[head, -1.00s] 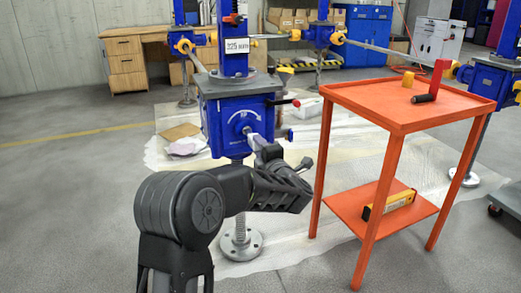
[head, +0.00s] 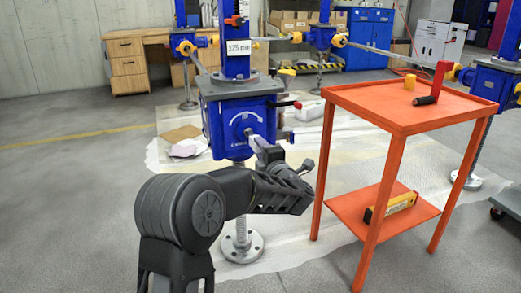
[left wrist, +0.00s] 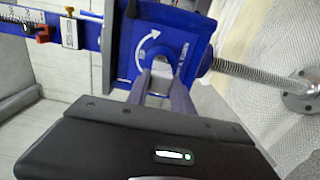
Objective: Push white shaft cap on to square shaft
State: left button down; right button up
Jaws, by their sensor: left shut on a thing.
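The blue screw jack gearbox (head: 238,118) with a white curved arrow on its front stands on a threaded spindle. My left gripper (head: 256,141) reaches to the gearbox front, just below and right of the arrow. In the left wrist view my left gripper (left wrist: 162,84) has its two fingers on either side of a small whitish-grey piece, the shaft cap (left wrist: 161,69), and is shut on it. The cap is right at the blue gearbox face (left wrist: 148,48). The square shaft is hidden behind the cap and fingers, so how far the cap sits on it cannot be told. My right gripper is not in view.
An orange table (head: 408,112) stands close to the right of the arm. On it are a small yellow-orange cylinder (head: 409,81) and a red crank with a black handle (head: 432,90). A yellow level (head: 391,208) lies on its lower shelf. Small levers stick out right of the gearbox.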

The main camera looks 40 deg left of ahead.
pick_arm(q)
jog(key=shift+b, duration=0.3)
dwell(0.7)
jog(key=shift+x, duration=2.4)
jog(key=c, duration=1)
grip_release()
jog(key=shift+c, duration=0.2)
jog(key=shift+s+d+p, duration=0.1)
jog(key=shift+p, duration=0.2)
jog(key=p+v, duration=0.1)
jog(key=v, duration=0.6)
jog(key=shift+d+p, duration=0.2)
jog(key=shift+p, duration=0.15)
